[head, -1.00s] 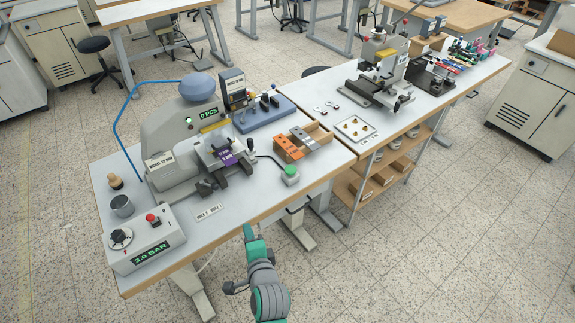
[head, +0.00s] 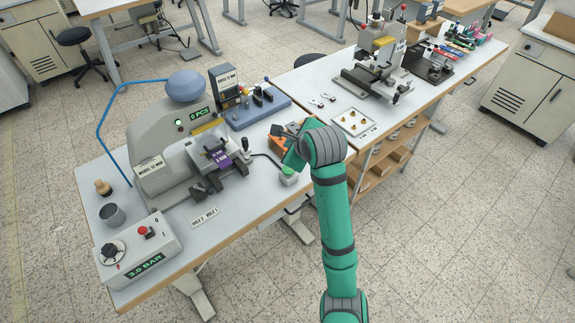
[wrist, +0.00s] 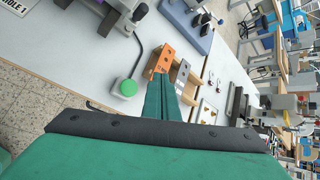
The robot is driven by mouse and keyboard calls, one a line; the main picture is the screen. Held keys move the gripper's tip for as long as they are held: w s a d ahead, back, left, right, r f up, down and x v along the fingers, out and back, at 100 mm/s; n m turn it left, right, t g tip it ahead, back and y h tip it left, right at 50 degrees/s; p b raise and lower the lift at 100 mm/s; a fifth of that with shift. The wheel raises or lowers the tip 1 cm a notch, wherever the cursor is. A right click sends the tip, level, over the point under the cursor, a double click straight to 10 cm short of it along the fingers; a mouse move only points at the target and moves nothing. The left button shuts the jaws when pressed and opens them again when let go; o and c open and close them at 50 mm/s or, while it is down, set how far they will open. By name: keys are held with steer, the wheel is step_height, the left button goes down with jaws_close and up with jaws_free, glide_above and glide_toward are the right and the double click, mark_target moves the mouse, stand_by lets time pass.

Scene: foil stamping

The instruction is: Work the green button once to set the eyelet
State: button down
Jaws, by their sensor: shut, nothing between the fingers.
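The green button (head: 289,171) is a green dome on a small grey box at the table's front edge, right of the grey eyelet press (head: 180,130). In the wrist view the green button (wrist: 128,88) is left of the fingers, with its cable attached. My gripper (wrist: 165,78) is shut and empty, its fingers pointing towards the orange tag. In the head view my wrist covers most of the gripper; it appears close above and beside the button, but contact cannot be made out. A purple piece (head: 221,158) sits in the press. The press display reads 0 PCS.
A wooden tray with an orange tag (wrist: 166,58) and a grey one lies just beyond my fingers. A control box (head: 140,250) with a red button and 3.0 BAR display stands at the front left. A cup (head: 111,215) is behind it.

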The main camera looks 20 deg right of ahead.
steer(key=shift+d+r, duration=0.15)
steer(key=shift+r, duration=0.05)
